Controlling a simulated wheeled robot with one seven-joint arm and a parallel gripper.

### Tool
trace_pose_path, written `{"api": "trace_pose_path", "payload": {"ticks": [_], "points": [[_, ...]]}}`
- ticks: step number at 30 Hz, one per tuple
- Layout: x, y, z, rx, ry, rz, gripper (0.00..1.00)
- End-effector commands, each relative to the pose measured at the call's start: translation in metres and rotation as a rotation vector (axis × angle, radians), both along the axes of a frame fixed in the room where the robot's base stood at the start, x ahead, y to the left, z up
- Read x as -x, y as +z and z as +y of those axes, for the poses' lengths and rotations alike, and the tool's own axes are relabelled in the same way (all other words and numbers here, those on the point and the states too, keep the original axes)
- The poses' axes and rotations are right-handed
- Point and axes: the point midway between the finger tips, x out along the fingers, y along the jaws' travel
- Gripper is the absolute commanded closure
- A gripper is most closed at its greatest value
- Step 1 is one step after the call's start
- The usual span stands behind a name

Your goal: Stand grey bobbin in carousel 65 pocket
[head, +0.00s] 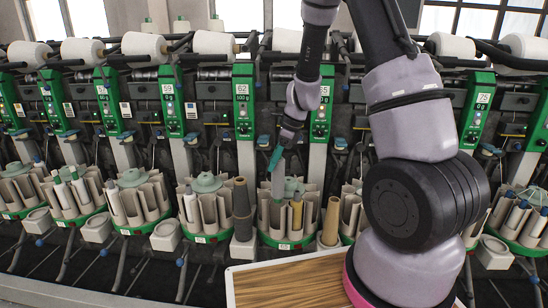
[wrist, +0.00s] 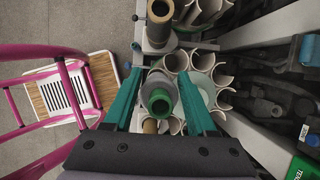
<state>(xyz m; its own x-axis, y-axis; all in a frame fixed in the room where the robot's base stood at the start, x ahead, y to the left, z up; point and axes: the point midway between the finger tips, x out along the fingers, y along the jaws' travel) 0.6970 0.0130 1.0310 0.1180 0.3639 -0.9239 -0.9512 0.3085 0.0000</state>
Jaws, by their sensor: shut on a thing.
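My gripper (head: 275,160) has teal fingers and points down over the carousel with the label that looks like 65 (head: 284,246). It is shut on the upright grey bobbin (head: 278,182). In the wrist view the grey bobbin (wrist: 158,92) shows between the fingers (wrist: 158,100), with a green ring at its end. Cream pockets (wrist: 203,62) surround it there. The bobbin's lower end is at the pocket tops, and I cannot tell whether it is inside one. A yellow-brown bobbin (head: 296,214) stands in the same carousel.
A dark grey cone (head: 242,208) stands left of the carousel and a tan tube (head: 331,221) right of it, both close. Neighbouring carousels (head: 205,205) stand along the machine. Green numbered panels (head: 243,100) rise behind. A wood-topped surface (head: 290,288) lies in front.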

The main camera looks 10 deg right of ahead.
Motion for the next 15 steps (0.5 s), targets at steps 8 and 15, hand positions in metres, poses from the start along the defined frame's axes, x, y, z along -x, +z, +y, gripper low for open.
{"api": "trace_pose_path", "payload": {"ticks": [8,15], "points": [[0.000,0.000,0.000,0.000,0.000,0.000,0.88],[0.000,-0.011,0.000,-0.001,-0.001,0.002,0.88]]}}
